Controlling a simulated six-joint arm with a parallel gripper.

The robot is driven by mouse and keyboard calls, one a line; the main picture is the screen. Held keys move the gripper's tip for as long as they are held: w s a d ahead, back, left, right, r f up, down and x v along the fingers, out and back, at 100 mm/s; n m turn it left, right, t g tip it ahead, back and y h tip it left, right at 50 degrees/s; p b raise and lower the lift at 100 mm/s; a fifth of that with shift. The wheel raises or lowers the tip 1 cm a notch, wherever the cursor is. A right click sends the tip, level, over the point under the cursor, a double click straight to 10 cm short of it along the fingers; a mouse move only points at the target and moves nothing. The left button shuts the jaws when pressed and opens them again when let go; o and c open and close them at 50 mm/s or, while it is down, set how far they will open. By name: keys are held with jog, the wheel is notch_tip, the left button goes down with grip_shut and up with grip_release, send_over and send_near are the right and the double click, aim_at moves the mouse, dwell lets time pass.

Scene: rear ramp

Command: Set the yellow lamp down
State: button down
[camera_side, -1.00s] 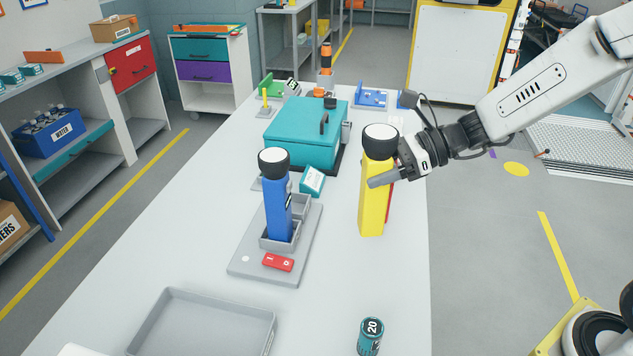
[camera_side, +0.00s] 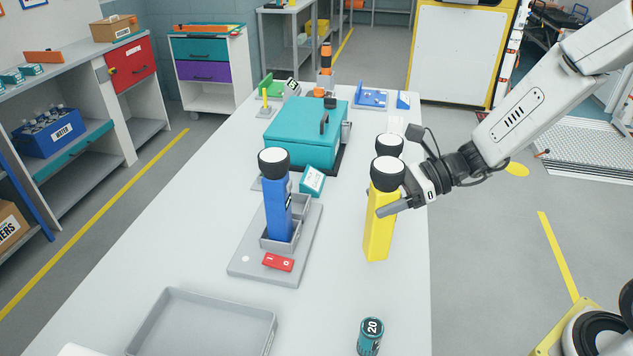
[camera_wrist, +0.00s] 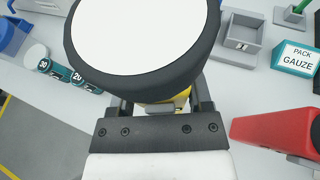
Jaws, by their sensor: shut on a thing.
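The yellow lamp (camera_side: 379,232), a tall block body with a round black head and white face, is upright near the right edge of the grey table (camera_side: 190,245). My gripper (camera_side: 393,206) is shut on its body from the right. I cannot tell whether its base touches the table. In the wrist view, its white-faced head (camera_wrist: 142,35) fills the upper middle and hides most of its yellow body (camera_wrist: 176,101).
A similar lamp head (camera_side: 389,144) shows just behind; a red body (camera_wrist: 275,131) lies right in the wrist view. The blue lamp (camera_side: 277,212) stands in a grey dock to the left. A teal case (camera_side: 300,140), grey tray (camera_side: 205,325) and teal cylinder (camera_side: 370,338) surround clear table.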

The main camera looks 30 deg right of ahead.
jog(key=shift+f, duration=0.1)
jog(key=shift+f, duration=1.8)
grip_release()
jog(key=v, duration=1.2)
jog(key=shift+s, duration=0.1)
jog(key=shift+a, duration=0.1)
